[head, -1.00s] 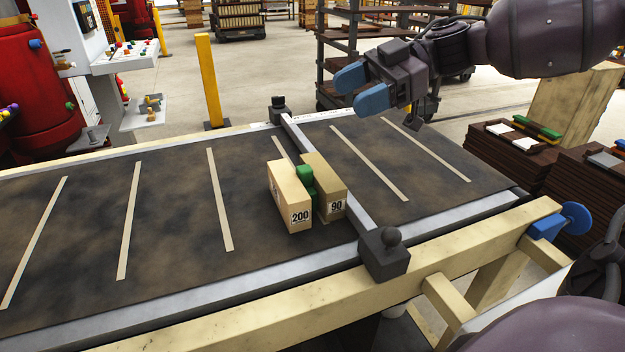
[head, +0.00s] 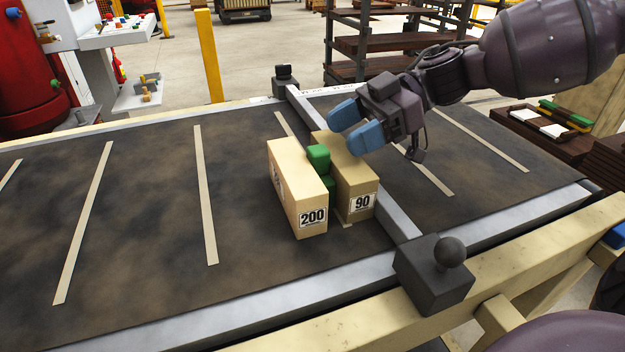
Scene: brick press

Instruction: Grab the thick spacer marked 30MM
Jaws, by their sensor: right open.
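I cannot read a 30MM mark anywhere in the head view. A pale wooden block marked 200 (head: 298,190) stands on the dark bed. A browner block marked 90 (head: 357,178) stands just right of it, beside the metal bar. A green piece (head: 319,157) shows between the two blocks, its lower part partly hidden; whether it is a spacer I cannot tell. My right gripper (head: 353,128) is open, its blue fingertips above and near the far end of the 90 block, pointing left. I cannot tell whether they touch it. My left gripper is out of view.
A metal bar (head: 385,205) crosses the bed, with a dark knobbed clamp (head: 435,272) at its near end and another dark block (head: 286,82) at its far end. The bed (head: 150,220) left of the blocks is clear, with pale strips. A yellow post (head: 209,60) stands behind.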

